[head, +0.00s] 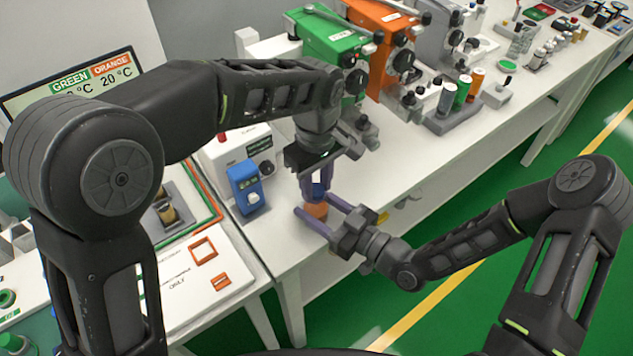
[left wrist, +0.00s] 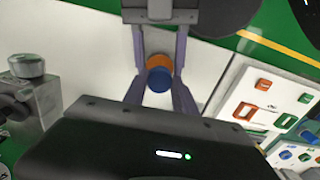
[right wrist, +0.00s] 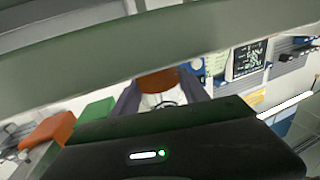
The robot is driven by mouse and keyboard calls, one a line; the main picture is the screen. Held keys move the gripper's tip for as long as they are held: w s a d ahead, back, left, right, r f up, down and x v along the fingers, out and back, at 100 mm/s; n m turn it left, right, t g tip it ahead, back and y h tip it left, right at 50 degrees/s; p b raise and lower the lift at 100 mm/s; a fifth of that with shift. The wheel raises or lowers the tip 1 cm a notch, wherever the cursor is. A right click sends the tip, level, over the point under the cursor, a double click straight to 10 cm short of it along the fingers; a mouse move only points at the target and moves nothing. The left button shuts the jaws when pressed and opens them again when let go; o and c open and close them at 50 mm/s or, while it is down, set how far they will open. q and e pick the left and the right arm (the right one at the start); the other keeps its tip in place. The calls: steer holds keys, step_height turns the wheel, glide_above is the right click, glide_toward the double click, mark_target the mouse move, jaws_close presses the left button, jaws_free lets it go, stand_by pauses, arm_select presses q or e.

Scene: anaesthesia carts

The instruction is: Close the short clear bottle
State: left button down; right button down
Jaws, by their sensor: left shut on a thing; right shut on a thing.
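My left gripper (head: 320,192) points down and is shut on a blue cap (head: 318,189). The cap also shows between its fingers in the left wrist view (left wrist: 159,80). Directly below the cap is the short bottle (head: 317,211), whose visible part looks orange. My right gripper (head: 316,214) comes from the right and is shut on this bottle. In the right wrist view the bottle (right wrist: 158,80) shows orange between the fingers, with a clear-looking area below. Cap and bottle are lined up and look touching; whether the cap is seated is hidden by the fingers.
A blue-and-white device (head: 246,188) stands just left of the grippers on the white table (head: 268,238). Green (head: 333,42) and orange (head: 382,35) machines stand behind. A grey holder with several cylinders (head: 452,115) is at the back right. The white table's front edge is close to the grippers.

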arm_select(q)
steer(key=m, duration=0.7)
steer(key=shift+a, duration=0.15)
steer(key=m, duration=0.5)
steer(key=shift+m, duration=0.3)
steer(key=m, duration=0.8)
steer(key=shift+w+a+f, duration=0.1)
steer(key=m, duration=0.8)
steer(key=shift+w, duration=0.1)
steer(key=m, duration=0.5)
steer(key=shift+m, duration=0.4)
steer(key=m, duration=0.5)
steer(key=shift+m, duration=0.3)
steer(key=m, duration=0.8)
steer(key=shift+d, duration=0.2)
steer(key=m, duration=0.4)
steer(key=shift+f, duration=0.2)
steer(key=c, duration=0.9)
jaws_free()
steer(key=shift+r, duration=0.1)
